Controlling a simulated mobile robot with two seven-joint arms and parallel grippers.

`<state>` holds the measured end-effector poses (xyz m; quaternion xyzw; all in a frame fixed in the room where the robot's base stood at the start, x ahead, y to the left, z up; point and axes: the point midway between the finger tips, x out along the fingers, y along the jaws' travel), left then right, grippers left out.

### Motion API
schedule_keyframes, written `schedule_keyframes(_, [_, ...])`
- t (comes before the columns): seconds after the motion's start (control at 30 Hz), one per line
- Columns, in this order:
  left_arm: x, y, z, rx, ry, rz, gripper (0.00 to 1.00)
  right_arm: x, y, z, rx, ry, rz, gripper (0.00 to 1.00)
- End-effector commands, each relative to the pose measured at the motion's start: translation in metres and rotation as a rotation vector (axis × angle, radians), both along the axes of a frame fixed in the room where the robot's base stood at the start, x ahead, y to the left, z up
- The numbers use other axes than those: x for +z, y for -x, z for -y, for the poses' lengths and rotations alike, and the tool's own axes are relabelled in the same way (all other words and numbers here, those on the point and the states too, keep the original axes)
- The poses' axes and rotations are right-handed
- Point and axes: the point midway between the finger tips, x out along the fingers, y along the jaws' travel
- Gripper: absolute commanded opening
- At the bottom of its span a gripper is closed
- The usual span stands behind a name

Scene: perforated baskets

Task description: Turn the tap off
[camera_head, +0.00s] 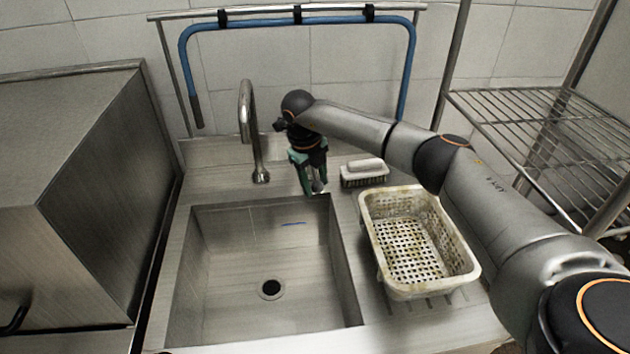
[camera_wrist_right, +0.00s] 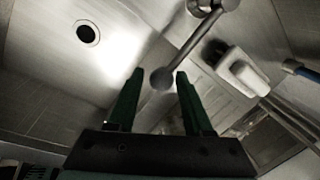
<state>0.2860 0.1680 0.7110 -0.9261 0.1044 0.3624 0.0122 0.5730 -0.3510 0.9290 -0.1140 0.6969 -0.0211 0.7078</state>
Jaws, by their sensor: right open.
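The tap (camera_head: 246,112) stands behind the sink, with a tall curved metal spout. My right gripper (camera_head: 312,188) points down just right of the tap, above the sink's back rim. Its green fingers are open. In the right wrist view, a metal bar with a rounded end (camera_wrist_right: 188,45), apparently the tap's lever, reaches between the fingertips of the right gripper (camera_wrist_right: 160,76). I cannot tell whether a finger touches it. In the head view the gripper mostly hides this part. My left gripper is not in view.
The steel sink (camera_head: 212,262) has its drain (camera_head: 271,289) clear. A brush (camera_head: 364,174) lies right of the gripper. A white perforated basket (camera_head: 374,240) stands on the right counter. A steel box (camera_head: 110,165) is at left, a wire rack (camera_head: 545,115) at right, a blue hose (camera_head: 345,20) behind.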

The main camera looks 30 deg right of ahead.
Motion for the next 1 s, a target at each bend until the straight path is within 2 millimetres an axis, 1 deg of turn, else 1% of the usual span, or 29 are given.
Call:
schedule_keyframes(0.07, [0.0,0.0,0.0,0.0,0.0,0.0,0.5,0.002,0.0,0.0,0.0,0.0,0.0,0.51])
schedule_keyframes(0.17, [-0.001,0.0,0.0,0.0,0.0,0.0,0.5,0.012,0.0,-0.002,-0.001,0.001,0.001,0.51])
schedule_keyframes(0.27, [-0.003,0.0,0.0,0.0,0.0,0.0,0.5,0.03,0.0,-0.005,0.001,0.0,0.004,0.51])
schedule_keyframes(0.5, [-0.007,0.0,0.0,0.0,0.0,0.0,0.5,0.082,0.001,-0.016,0.001,0.0,0.004,0.51])
schedule_keyframes(0.63, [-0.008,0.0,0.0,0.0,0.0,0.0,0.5,0.104,0.002,-0.021,0.002,0.0,0.004,0.51])
schedule_keyframes(0.8, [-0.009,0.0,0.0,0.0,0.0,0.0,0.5,0.12,0.003,-0.024,0.002,0.0,0.003,0.51])
schedule_keyframes(1.0, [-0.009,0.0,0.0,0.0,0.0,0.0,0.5,0.123,0.003,-0.024,0.001,0.0,0.0,0.51])
